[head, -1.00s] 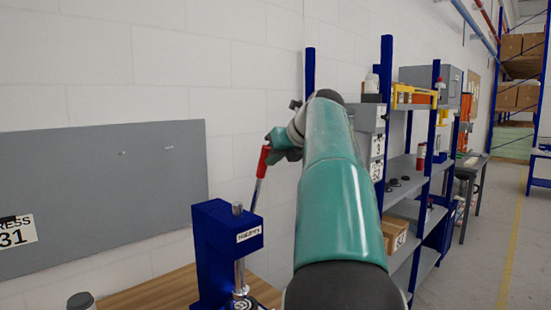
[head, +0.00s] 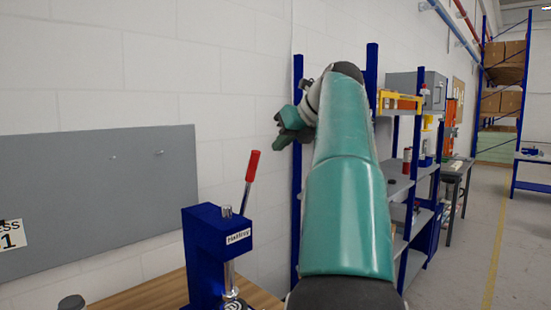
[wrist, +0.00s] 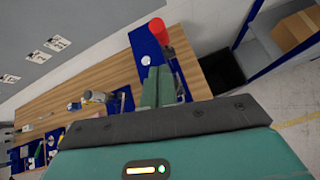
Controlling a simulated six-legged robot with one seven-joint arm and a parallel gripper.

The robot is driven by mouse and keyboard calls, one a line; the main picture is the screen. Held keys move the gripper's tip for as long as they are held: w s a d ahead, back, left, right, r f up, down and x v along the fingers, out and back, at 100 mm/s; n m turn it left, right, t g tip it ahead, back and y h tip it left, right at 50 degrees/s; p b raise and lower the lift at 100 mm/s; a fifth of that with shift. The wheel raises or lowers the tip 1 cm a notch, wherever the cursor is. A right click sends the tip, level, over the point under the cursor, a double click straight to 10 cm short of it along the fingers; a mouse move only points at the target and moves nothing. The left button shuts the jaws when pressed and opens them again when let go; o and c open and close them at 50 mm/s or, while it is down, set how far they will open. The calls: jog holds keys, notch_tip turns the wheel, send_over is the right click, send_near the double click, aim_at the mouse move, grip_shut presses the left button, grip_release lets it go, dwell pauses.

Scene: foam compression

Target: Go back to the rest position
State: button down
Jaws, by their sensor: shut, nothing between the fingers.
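My gripper (head: 284,131) shows in the head view at the end of my teal arm, raised above and to the right of the press. In the wrist view the two green fingers of my gripper (wrist: 158,87) lie side by side, shut and empty. The blue press (head: 207,254) stands on the wooden bench in the head view. Its lever with a red handle (head: 252,165) tilts up to the right, apart from my gripper. In the wrist view the red handle (wrist: 160,32) shows beyond the fingertips, near the blue press body (wrist: 146,46).
The wooden bench (head: 150,296) runs along the wall below a grey board (head: 95,185). Blue shelving with boxes and a yellow level (head: 399,101) stands at the right, partly behind my arm.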

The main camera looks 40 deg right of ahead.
jog(key=s+a+f+n+g+y, duration=0.1)
jog(key=s+a+f+n+g, duration=0.1)
jog(key=a+f+n, duration=0.9)
jog(key=s+a+f+n+g+y, duration=0.1)
jog(key=s+a+f+n, duration=0.2)
jog(key=a+f+n, duration=0.6)
jog(key=s+a+f+n+g, duration=0.1)
jog(key=s+a+f+n, duration=0.4)
jog(key=a+f+n, duration=0.3)
jog(key=s+a+f+n+h, duration=0.1)
jog(key=s+a+f+n, duration=0.5)
jog(key=a+f+n, duration=0.2)
jog(key=shift+s+f+n+g+h, duration=0.2)
jog(key=shift+f+n+g+h, duration=0.15)
jog(key=shift+f+n, duration=0.55)
